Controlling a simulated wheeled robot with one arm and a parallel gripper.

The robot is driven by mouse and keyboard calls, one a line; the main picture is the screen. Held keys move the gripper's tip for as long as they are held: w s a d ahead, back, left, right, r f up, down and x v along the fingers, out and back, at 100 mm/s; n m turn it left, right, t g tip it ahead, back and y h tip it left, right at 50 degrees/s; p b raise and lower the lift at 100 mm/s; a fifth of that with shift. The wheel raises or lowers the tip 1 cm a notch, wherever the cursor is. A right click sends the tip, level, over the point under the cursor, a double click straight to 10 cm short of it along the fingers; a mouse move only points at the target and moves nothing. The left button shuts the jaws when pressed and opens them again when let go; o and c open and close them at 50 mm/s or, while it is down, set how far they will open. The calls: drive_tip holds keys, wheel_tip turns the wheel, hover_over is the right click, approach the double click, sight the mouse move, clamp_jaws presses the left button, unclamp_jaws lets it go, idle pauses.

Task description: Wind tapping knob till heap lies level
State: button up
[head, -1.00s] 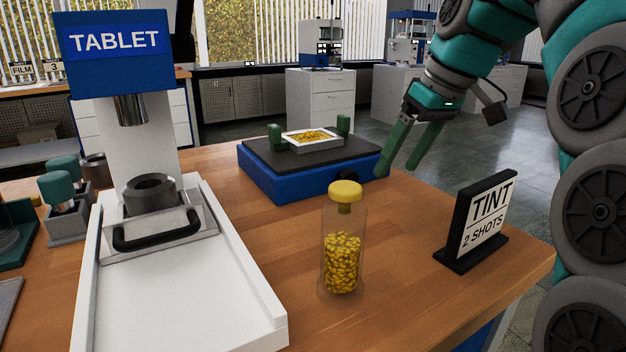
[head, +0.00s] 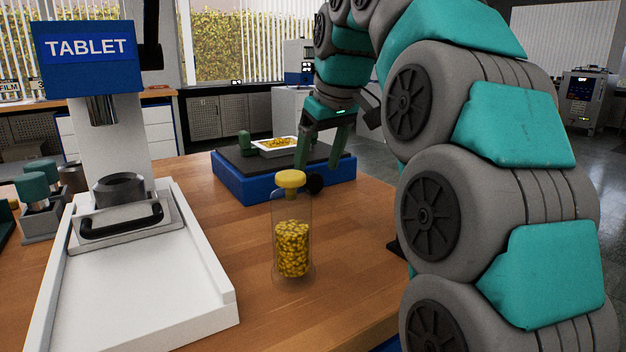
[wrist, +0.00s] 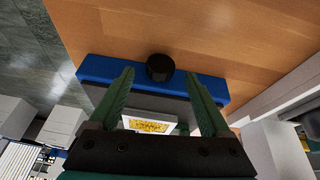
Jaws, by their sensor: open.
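The tapping machine is a blue box (head: 235,186) with a dark top plate, at the back of the bench. Its black round knob (head: 315,184) sticks out of the front face and shows in the wrist view (wrist: 160,67). A white tray (head: 258,152) with a yellow heap (head: 279,143) stands on the plate by a green clamp post (head: 244,143). My gripper (head: 325,168) is open and empty, above the machine's front edge. In the wrist view its fingers (wrist: 160,75) spread either side of the knob, apart from it.
A clear jar of yellow pellets (head: 292,245) with a yellow stopper stands on the bench in front of the machine. The white tablet press (head: 150,290) fills the left. Bare wood lies between them. My arm hides the bench's right side.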

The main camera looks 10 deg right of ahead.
sight(315, 174)
drive_tip(key=shift+x, duration=1.75)
clamp_jaws()
